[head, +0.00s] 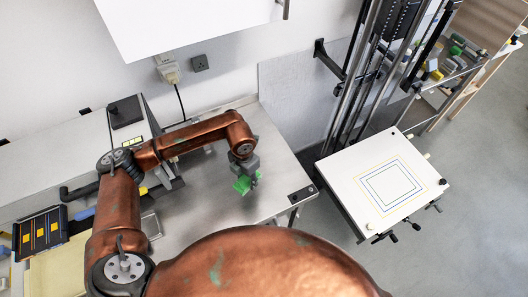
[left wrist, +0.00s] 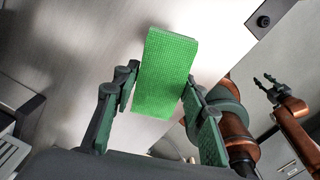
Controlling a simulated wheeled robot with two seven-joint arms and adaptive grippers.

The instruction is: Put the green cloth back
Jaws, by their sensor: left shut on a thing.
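The green cloth (head: 241,186) is in my left gripper (head: 248,180), over the right part of the steel worktop (head: 205,204). In the left wrist view the green cloth (left wrist: 166,72) looks like a thick folded pad with a woven texture. It stands out between the two fingers of my left gripper (left wrist: 158,90), which are shut on it. I cannot tell if its lower edge touches the worktop. My right gripper (left wrist: 265,82) shows small at the right of the left wrist view, its fingers apart and empty. It is not seen in the head view.
The column enlarger's white baseboard (head: 385,185) with printed frames stands right of the worktop. Its column (head: 365,85) rises behind. A grey machine (head: 125,115) and a dark tablet-like panel (head: 42,230) are at the left. A small black plate (head: 302,193) lies at the worktop's right corner.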

